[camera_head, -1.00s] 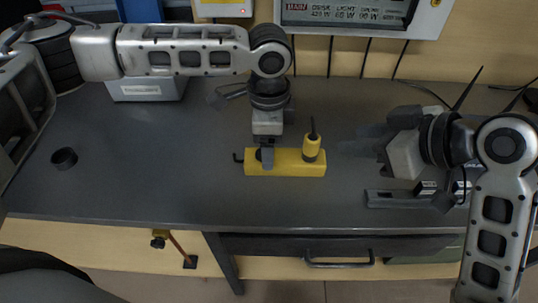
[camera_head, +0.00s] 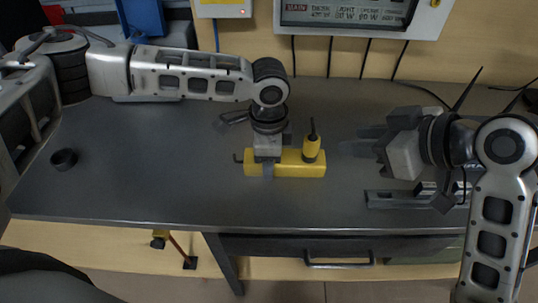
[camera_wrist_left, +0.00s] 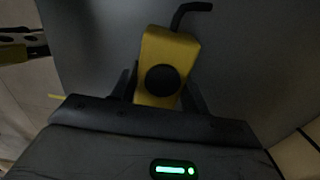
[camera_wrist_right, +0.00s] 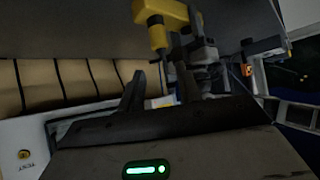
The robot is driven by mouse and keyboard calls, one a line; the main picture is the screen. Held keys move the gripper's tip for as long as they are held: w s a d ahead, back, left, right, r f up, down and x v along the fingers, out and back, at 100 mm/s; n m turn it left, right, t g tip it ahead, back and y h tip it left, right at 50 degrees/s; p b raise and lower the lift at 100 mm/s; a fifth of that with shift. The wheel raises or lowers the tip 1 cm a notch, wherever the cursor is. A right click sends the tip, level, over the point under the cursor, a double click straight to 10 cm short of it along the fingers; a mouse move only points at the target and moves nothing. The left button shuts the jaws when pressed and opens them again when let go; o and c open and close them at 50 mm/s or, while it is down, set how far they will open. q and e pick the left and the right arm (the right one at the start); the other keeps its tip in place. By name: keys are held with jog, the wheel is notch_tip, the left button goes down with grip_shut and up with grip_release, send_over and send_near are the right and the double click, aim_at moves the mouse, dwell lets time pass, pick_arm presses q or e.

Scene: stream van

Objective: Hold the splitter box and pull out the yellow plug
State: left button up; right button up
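The yellow splitter box (camera_head: 255,170) lies on the grey workbench, with a short black cable at its left end. The yellow plug (camera_head: 311,152) stands upright at its right end, a black lead on top. My left gripper (camera_head: 267,168) is over the left part of the box. In the left wrist view its open fingers lie either side of the box (camera_wrist_left: 158,48), near a black round socket (camera_wrist_left: 163,80); contact cannot be told. My right gripper (camera_head: 367,143) is open and empty, right of the plug. The right wrist view shows the plug (camera_wrist_right: 158,36) beyond its fingers.
A dark ring-shaped cup (camera_head: 64,158) stands at the bench's left. A dark grey holder (camera_head: 392,199) lies below my right gripper. Cables hang along the back wall under a display panel (camera_head: 352,14). The bench front between cup and box is clear.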

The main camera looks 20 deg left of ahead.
jog(key=n, duration=0.1)
jog(key=n+g+h, duration=0.1)
jog(key=n+h, duration=0.5)
jog(key=n, duration=2)
send_near(313, 121)
jog(key=x, duration=1.2)
jog(key=shift+f, duration=0.2)
grip_shut()
